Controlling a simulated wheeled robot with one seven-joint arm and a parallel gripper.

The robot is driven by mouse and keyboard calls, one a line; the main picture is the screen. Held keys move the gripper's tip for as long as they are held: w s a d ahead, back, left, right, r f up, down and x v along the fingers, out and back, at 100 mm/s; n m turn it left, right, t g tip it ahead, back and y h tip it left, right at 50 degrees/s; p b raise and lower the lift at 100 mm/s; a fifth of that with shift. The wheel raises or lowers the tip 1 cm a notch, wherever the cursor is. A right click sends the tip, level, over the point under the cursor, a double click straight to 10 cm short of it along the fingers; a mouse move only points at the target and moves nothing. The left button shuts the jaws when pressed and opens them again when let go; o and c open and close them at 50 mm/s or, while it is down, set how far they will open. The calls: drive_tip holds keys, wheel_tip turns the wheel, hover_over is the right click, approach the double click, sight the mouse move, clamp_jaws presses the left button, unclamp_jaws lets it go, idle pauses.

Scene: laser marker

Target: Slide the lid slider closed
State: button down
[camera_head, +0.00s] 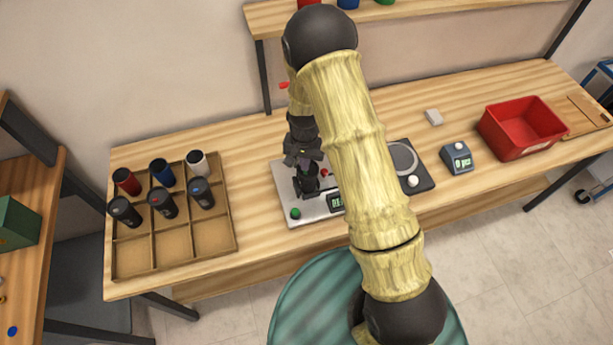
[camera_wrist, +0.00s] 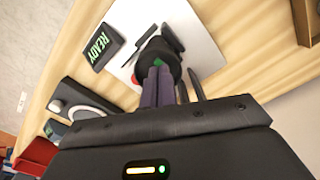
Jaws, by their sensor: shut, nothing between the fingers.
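The laser marker is a silver plate (camera_head: 285,190) on the bench, with a dark display (camera_head: 335,201) that reads READY in the wrist view (camera_wrist: 100,46). A black tumbler (camera_head: 306,188) stands on the plate; its dark top (camera_wrist: 160,50) shows in the wrist view. A small green spot (camera_wrist: 157,62) shows at the top, right by the fingertips; I cannot tell whether it is the lid slider. My gripper (camera_head: 304,165) is directly above the tumbler, pointing down. Its purple fingers (camera_wrist: 158,72) are shut and empty, at or very near the lid. The fingers partly hide the lid.
A wooden rack (camera_head: 172,242) at left holds several tumblers, its front cells empty. A dark device with a round plate (camera_head: 403,158), a small counter (camera_head: 457,157) and a red bin (camera_head: 522,125) stand to the right. A shelf (camera_head: 420,14) runs above the bench's back.

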drive_tip(key=shift+f+b, duration=0.55)
drive_tip(key=shift+f, duration=0.25)
idle(1.1)
drive_tip(key=shift+w+a, duration=0.3)
drive_tip(key=shift+w, duration=0.55)
idle(1.5)
wheel_tip(320, 180, up, 7)
drive_tip(key=p, duration=0.5)
idle(0.8)
drive_tip(key=shift+r, duration=0.1)
idle(0.4)
drive_tip(key=s+d+r+n+t+b, duration=0.1)
drive_tip(key=s+d+r+n+b, duration=0.1)
drive_tip(key=s+d+r, duration=0.3)
drive_tip(key=s+d+r+n+t+b, duration=0.1)
drive_tip(key=s+d+r+b, duration=0.1)
drive_tip(key=s+d+r, duration=0.4)
drive_tip(key=s+r, duration=0.4)
drive_tip(key=s, duration=0.3)
drive_tip(key=shift+r+n+t, duration=0.3)
drive_tip(key=shift+r+n, duration=0.05)
drive_tip(key=shift+n, duration=0.05)
